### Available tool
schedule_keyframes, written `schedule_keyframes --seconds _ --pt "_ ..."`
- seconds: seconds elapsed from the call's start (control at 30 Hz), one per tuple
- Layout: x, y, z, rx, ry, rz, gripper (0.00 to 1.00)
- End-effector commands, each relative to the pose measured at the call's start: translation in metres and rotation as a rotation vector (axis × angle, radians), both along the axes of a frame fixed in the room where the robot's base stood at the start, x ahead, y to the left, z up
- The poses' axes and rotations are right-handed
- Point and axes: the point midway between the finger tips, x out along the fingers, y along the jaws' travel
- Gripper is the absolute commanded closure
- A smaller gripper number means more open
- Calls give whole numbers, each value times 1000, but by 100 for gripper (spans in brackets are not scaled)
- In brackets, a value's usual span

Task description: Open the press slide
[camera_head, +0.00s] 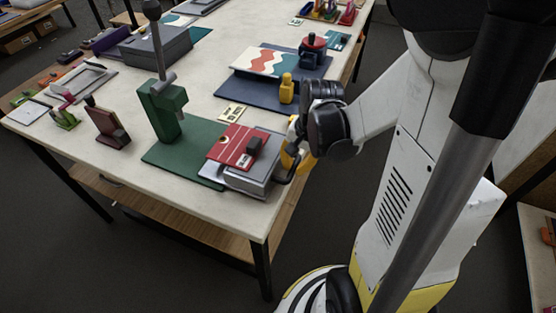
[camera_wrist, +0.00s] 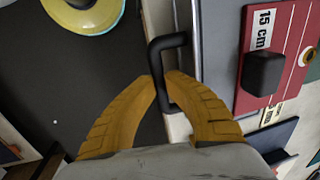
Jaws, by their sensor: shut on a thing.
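The green press (camera_head: 165,108) stands upright on its green base plate (camera_head: 168,156), its lever pointing up. The grey press slide (camera_head: 258,181) sits at the right of the base, near the table edge, with a red plate (camera_head: 232,143) carrying a black block on top. In the wrist view the slide (camera_wrist: 213,50) has a black handle (camera_wrist: 168,42) on its side. My gripper (camera_head: 293,158) is at that end of the slide. In the wrist view its orange fingers (camera_wrist: 166,82) are closed around the handle's lower part; the exact contact is partly hidden.
A blue mat (camera_head: 262,95) with a yellow bottle (camera_head: 286,89) and a wave-patterned board (camera_head: 272,62) lies behind my gripper. A dark red stand (camera_head: 106,124) and a grey box (camera_head: 155,47) are left of and behind the press. The floor beyond the table's near edge is clear.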

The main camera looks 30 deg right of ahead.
Motion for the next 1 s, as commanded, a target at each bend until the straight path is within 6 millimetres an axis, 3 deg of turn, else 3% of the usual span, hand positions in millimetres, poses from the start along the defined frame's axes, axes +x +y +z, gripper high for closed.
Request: schedule_keyframes --seconds 0.3,0.33,0.4,0.77,1.0 --pt "-2 -1 -1 0 1 1 100" --pt "-2 -1 -1 0 1 1 79" --pt "-2 0 -1 0 1 1 62" --pt "-2 -1 3 0 0 0 62" --pt "-8 -4 39 0 0 0 62"
